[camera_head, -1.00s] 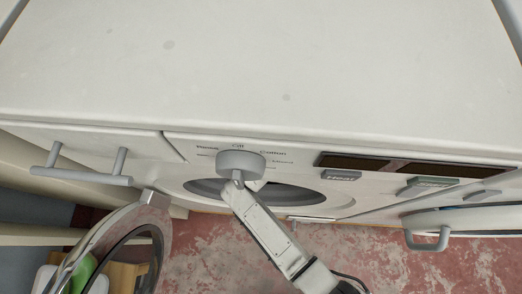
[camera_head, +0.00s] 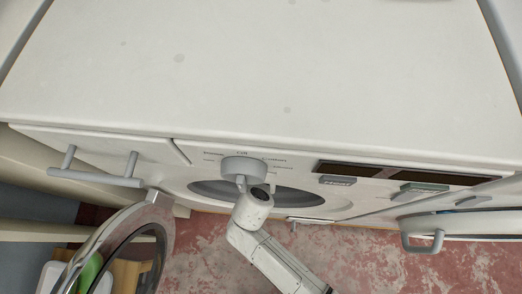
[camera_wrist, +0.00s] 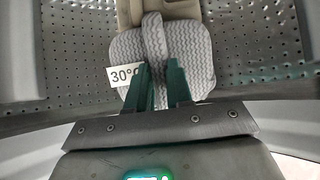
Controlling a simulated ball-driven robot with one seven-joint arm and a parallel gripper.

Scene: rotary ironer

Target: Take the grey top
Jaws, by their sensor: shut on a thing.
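The grey top (camera_wrist: 195,45), a patterned cloth with a fold standing up in its middle, lies in the perforated metal drum (camera_wrist: 264,45) in the wrist view. A white label reading 30° (camera_wrist: 122,75) is at its left side. My gripper (camera_wrist: 161,72) has its green fingers on the near part of the top and is shut on it. In the head view my arm reaches down at the round opening (camera_head: 305,195) in the white machine's front. My gripper and the top are hidden there.
The round door (camera_head: 160,215) stands open at lower left. A dial (camera_head: 243,170), buttons and a dark display (camera_head: 340,169) are on the front above the opening. A grey handle (camera_head: 95,177) sticks out at left, another (camera_head: 424,244) at right. The red floor (camera_head: 340,265) below looks clear.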

